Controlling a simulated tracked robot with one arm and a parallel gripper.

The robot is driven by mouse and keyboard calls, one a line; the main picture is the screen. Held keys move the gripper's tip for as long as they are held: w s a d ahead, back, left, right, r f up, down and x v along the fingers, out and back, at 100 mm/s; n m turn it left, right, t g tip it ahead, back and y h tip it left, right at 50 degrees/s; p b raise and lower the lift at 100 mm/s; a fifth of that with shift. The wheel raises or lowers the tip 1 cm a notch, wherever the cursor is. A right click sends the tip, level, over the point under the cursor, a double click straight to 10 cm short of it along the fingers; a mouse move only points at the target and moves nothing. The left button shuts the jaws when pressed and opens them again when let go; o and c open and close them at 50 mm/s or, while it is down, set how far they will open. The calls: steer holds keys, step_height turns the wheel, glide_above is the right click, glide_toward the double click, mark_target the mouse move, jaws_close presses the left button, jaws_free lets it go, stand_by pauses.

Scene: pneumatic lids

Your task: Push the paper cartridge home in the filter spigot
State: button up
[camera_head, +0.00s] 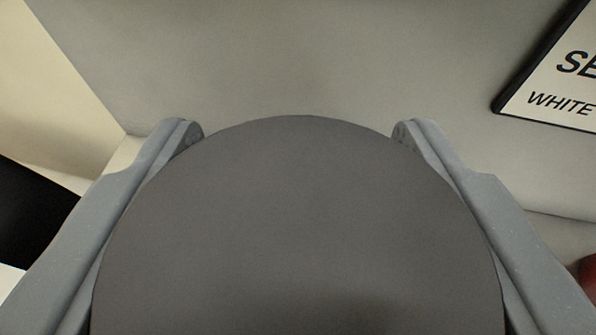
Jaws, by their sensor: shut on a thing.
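My gripper (300,132) has one grey finger on each side of a large dark grey round thing (298,225). Both fingers press against its sides, so it is held between them. Its flat round face fills the lower middle of the view. I take it to be the paper cartridge, but no paper or pleats show, so I cannot be sure. The filter spigot cannot be made out; the held thing hides much of what lies beyond.
A pale grey wall (300,60) spans the back. A black-framed sign (560,85) with partly cut-off lettering, including "WHITE", is at upper right. A black thing (30,215) stands at the left edge. A dark red thing (588,278) shows at the right edge.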

steer(key=shift+f+b, duration=0.6)
steer(key=shift+f, duration=0.6)
steer(key=o, duration=1.1)
steer(key=shift+b+v, duration=1.1)
steer(key=shift+v, duration=5.75)
steer(key=s+r+b, duration=0.3)
steer(key=s+r, duration=0.1)
steer(key=r, duration=1.1)
steer(key=shift+t, duration=0.7)
steer(key=s+r+b, duration=0.1)
steer(key=s+r, duration=0.5)
steer(key=r, duration=0.1)
steer(key=s+r+b, duration=0.2)
steer(key=s+r, duration=0.5)
steer(key=shift+s+a+r, duration=0.1)
steer(key=shift+s+r, duration=0.1)
steer(key=shift+s, duration=0.05)
